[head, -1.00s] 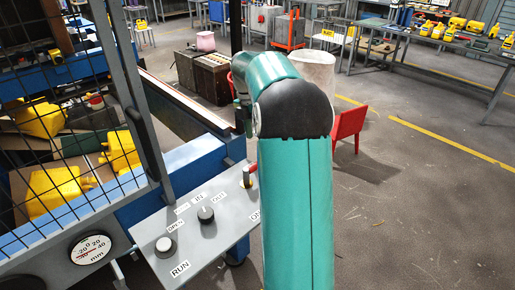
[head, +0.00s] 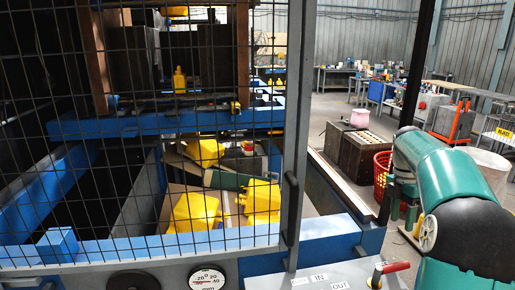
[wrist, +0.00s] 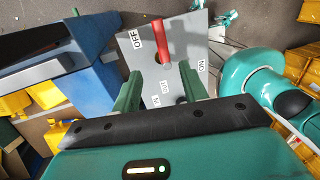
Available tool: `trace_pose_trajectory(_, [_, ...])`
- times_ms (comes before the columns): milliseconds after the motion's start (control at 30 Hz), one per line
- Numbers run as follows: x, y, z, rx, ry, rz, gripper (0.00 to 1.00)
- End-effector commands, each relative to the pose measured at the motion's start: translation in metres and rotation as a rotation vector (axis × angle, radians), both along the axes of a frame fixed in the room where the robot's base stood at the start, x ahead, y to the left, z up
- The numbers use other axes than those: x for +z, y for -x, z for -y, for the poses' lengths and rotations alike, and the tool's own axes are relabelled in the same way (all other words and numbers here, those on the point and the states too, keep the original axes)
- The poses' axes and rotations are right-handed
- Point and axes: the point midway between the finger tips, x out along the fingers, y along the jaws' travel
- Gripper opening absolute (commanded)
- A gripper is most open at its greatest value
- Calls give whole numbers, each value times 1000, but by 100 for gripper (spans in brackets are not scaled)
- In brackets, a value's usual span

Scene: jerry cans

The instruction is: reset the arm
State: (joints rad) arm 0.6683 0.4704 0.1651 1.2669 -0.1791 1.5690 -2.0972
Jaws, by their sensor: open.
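My gripper (wrist: 160,78) shows in the wrist view with its two green fingers spread apart and nothing between them. Beyond the fingertips is a grey control panel (wrist: 182,38) with a red-handled lever (wrist: 163,42); the handle appears clear of both fingers. In the head view, my teal arm stands at the right edge, bent at a joint with a black cover. The red lever (head: 396,266) shows there at the bottom, on the panel (head: 345,277), just left of my arm.
A wire-mesh guard (head: 297,130) fronts a blue-framed machine at the left. Yellow jerry cans (head: 193,211) lie behind the mesh. A red basket (head: 382,172), dark crates (head: 362,155) and an orange trolley (head: 462,122) stand at the right. Open floor lies beyond the machine.

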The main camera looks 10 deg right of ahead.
Motion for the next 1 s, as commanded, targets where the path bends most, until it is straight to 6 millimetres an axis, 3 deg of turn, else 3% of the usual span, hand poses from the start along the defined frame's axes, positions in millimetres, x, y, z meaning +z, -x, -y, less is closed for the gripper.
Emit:
trace_pose_trajectory(133, [19, 2, -38, -93, 52, 47, 43])
trace_pose_trajectory(267, [38, 14, -88, -255, 112, 125, 43])
trace_pose_trajectory(500, [56, 53, -174, -595, 150, 295, 43])
trace_pose_trajectory(767, [52, 113, -249, -981, 74, 461, 43])
trace_pose_trajectory(1000, [26, 173, -299, -1342, -99, 547, 43])
